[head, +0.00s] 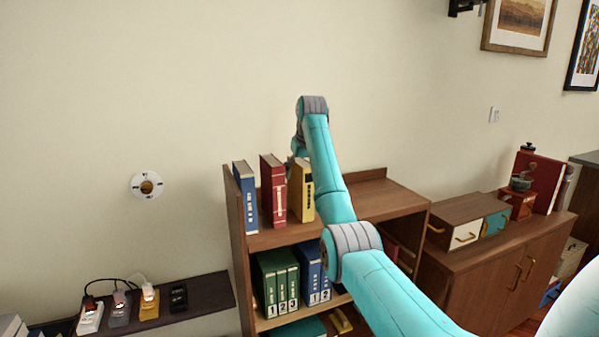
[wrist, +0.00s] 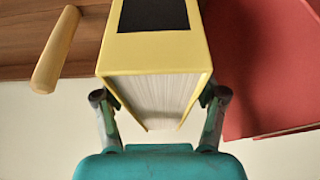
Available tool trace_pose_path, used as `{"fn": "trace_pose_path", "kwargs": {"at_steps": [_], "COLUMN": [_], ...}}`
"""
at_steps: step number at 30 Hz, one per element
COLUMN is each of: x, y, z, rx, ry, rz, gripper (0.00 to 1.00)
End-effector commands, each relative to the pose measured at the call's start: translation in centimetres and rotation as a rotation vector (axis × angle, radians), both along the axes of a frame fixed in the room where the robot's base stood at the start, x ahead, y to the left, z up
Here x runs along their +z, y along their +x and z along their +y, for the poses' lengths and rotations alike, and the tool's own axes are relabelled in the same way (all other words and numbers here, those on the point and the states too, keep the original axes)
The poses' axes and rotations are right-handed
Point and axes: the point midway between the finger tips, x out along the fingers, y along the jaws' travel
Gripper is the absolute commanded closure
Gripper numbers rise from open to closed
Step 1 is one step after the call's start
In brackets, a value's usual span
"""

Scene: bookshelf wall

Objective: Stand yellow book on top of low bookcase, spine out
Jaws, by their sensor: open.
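The yellow book (head: 296,203) stands upright on top of the low bookcase (head: 270,239), beside a red book (head: 273,190). Its spine with a black label faces out toward the room in the head view. In the wrist view the yellow book (wrist: 155,55) fills the middle, with the label above and the page edges below. My gripper (wrist: 160,96) is open, with one finger on each side of the book's page-edge end. Whether the fingers touch the covers I cannot tell. In the head view my arm hides most of the gripper.
A blue book (head: 246,197) stands left of the red one. A light wooden rod-like piece (wrist: 57,50) lies left of the yellow book in the wrist view; the red book (wrist: 265,70) is close on the right. The top right of the bookcase looks clear.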

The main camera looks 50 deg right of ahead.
Motion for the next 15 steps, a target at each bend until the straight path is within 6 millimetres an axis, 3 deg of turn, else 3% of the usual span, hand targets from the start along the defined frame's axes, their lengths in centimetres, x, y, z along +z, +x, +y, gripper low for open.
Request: {"fn": "trace_pose_path", "kwargs": {"at_steps": [5, 15], "x": [0.7, 6.5], "y": [0.0, 0.0], "z": [0.0, 0.0], "rx": [0.0, 0.0], "ry": [0.0, -0.001], "rz": [0.0, -0.002], "gripper": [0.3, 0.3]}}
